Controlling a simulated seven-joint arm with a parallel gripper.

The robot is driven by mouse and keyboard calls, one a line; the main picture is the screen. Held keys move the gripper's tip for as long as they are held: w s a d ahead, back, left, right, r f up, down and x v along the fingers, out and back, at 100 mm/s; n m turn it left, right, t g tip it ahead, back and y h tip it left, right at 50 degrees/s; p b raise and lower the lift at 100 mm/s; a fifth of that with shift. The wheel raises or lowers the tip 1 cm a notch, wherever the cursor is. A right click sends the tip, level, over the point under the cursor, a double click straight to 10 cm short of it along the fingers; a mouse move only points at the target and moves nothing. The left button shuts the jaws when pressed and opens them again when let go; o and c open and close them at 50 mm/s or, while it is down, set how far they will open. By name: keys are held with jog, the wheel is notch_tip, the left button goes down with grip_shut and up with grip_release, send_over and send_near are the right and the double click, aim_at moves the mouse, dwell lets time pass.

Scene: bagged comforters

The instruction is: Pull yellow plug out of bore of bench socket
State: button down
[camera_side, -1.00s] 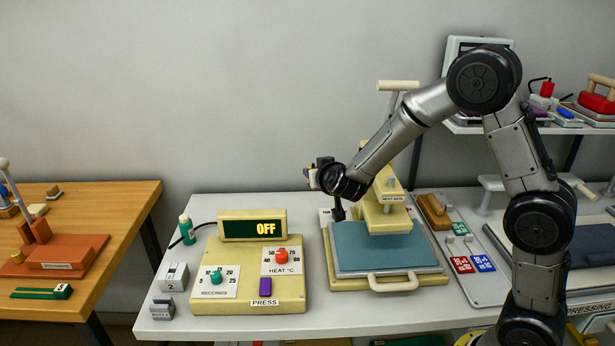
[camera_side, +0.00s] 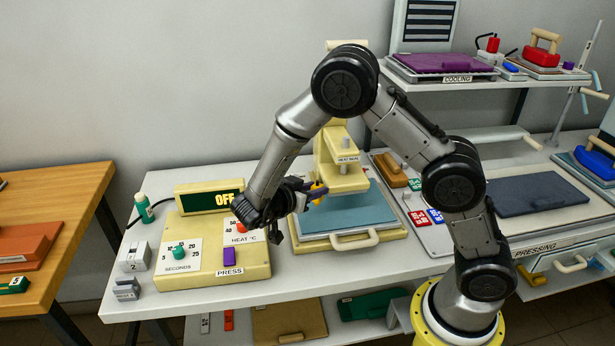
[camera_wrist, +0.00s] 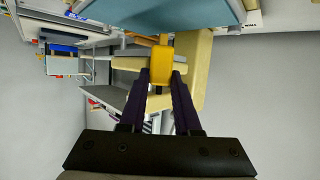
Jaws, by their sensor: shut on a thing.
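The yellow plug (camera_wrist: 159,72) shows upright between my fingertips in the wrist view. My gripper (camera_side: 310,187) is shut on it. In the side view, the plug (camera_side: 318,190) is a small orange-yellow shape at the fingertips, in front of the cream heat-seal press (camera_side: 344,170) and above its blue pad (camera_side: 347,210). The two dark fingers of my gripper (camera_wrist: 161,78) flank the plug's lower part. I cannot make out the bench socket or its bore for certain, nor whether the plug is inside a bore.
A cream control box (camera_side: 208,274) with a display reading OFF stands left of the press. A green bottle (camera_side: 144,208) and grey blocks (camera_side: 134,257) are at the table's left. A shelf with a purple tray (camera_side: 441,63) stands behind right. Bench space left of the box is narrow.

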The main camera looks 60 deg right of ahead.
aim_at(316, 205)
jog(key=shift+f, duration=1.9)
jog(key=shift+f, duration=0.6)
grip_release()
dwell(0.4)
jog(key=a+r, duration=0.4)
jog(key=shift+a, duration=0.3)
dwell(0.8)
